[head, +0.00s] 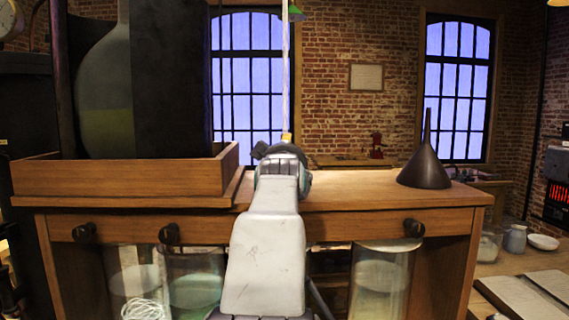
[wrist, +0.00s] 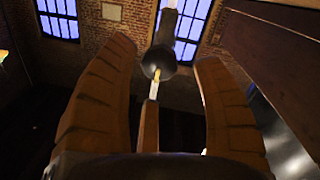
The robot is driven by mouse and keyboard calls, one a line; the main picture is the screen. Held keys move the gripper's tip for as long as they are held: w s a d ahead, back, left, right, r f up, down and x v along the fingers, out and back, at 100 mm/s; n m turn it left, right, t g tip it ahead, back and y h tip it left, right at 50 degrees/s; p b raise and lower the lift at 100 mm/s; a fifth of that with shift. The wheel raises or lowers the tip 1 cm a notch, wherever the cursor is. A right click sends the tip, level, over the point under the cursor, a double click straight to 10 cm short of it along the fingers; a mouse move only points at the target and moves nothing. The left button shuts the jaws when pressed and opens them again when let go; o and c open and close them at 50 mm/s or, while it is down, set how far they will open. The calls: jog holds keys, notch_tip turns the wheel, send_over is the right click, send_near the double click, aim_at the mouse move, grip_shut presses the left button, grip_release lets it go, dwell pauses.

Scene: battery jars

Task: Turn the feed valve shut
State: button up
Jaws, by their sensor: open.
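My gripper (wrist: 160,75) is open, with a brown ribbed finger on each side of the wrist view. Between the fingers, and seemingly beyond them, is a dark rounded fitting (wrist: 159,62) with a small yellow piece below it. I take this to be the feed valve, though no label shows. A brown strip (wrist: 150,125) continues below the yellow piece. I cannot tell whether either finger touches it. In the head view a thin pale tube (head: 285,70) hangs down to a yellow tip (head: 286,137), just above my gripper (head: 280,150), which hides what lies behind.
A wooden bench (head: 350,190) fills the middle, with dark round knobs (head: 413,227) along its front and glass jars (head: 382,280) below. A dark funnel (head: 425,168) stands on the right. A large flask (head: 105,95) stands in a wooden tray (head: 120,178) on the left.

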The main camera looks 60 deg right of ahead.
jog(key=v, duration=0.8)
jog(key=shift+a, duration=0.35)
jog(key=shift+s+r, duration=0.1)
dwell(0.3)
jog(key=w+a+f+n+y, duration=0.1)
jog(key=w+a+f+y, duration=0.2)
jog(key=a+f, duration=0.4)
jog(key=w+a+f+n+t+y+p, duration=0.1)
jog(key=w+a+f+y, duration=0.3)
jog(key=a+f, duration=0.2)
jog(key=w+a+f+n+y, duration=0.2)
jog(key=w+a+f+y, duration=0.1)
jog(key=a+f, duration=0.4)
jog(key=s+a+f+n+g+y, duration=0.1)
jog(key=s+a+f+g+y, duration=0.2)
jog(key=s+a+f, duration=0.3)
jog(key=s+a+f+n+g+y+p, duration=0.1)
jog(key=s+a+f+n+g+y, duration=0.1)
jog(key=s+a+f, duration=0.4)
jog(key=a+f, duration=0.4)
jog(key=a, duration=0.2)
jog(key=shift+a+f+g+y, duration=0.3)
jog(key=shift+g+y, duration=0.1)
jog(key=shift+s, duration=0.1)
